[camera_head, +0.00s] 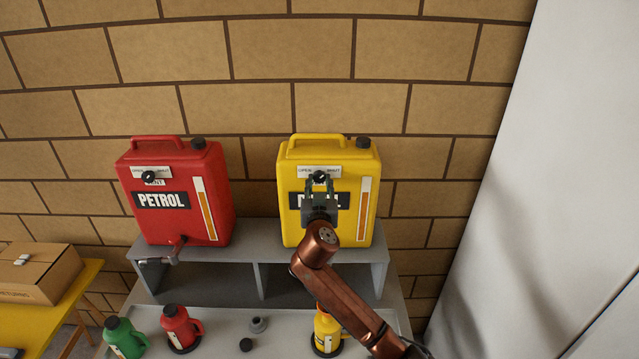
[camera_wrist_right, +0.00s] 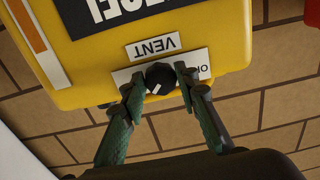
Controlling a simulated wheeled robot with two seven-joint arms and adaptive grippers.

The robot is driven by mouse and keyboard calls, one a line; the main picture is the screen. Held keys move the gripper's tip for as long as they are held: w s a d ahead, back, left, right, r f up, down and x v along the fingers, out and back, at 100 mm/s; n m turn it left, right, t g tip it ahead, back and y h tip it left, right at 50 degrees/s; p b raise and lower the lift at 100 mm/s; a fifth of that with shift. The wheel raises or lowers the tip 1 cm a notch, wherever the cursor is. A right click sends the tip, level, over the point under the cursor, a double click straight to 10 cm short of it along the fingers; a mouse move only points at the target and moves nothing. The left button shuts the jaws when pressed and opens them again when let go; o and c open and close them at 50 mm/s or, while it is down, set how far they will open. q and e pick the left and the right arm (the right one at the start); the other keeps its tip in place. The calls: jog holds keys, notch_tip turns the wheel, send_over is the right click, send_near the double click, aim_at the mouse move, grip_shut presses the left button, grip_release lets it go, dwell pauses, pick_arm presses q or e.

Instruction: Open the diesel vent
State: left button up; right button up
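The yellow diesel can (camera_head: 288,215) stands upright on a grey shelf, its name label partly hidden by my right gripper (camera_head: 320,185). Its black vent knob (camera_head: 320,175) sits on a white OPEN/SHUT plate near the top. In the right wrist view, upside down, the knob (camera_wrist_right: 160,77) lies between the two fingertips of my right gripper (camera_wrist_right: 159,79). The fingers are apart, one each side, with a small gap seeming to show; contact is unclear. The knob's white mark points toward the plate's SHUT side. My left gripper is not in view.
A red petrol can (camera_head: 215,190) with a similar vent knob (camera_head: 149,177) and a tap stands left on the grey shelf (camera_head: 262,238). Green, red and yellow small jugs stand below. A carton (camera_head: 40,275) rests on a yellow table at left. A pale panel (camera_head: 540,190) rises at right.

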jog(key=c, duration=0.5)
jog(key=shift+c, duration=0.2)
jog(key=shift+n, duration=0.4)
jog(key=n+p, duration=0.1)
jog(key=n, duration=0.2)
jog(key=shift+r+n+p, duration=0.1)
jog(key=shift+n+p, duration=0.3)
jog(key=n+p, duration=0.1)
jog(key=n, duration=0.2)
jog(key=shift+n+p, duration=0.3)
jog(key=shift+p, duration=0.05)
jog(key=n+p, duration=0.3)
jog(key=n, duration=0.2)
jog(key=shift+d+r, duration=0.1)
jog(key=shift+r, duration=0.05)
jog(key=n+p, duration=0.2)
jog(key=n, duration=0.2)
jog(key=shift+n+p, duration=0.3)
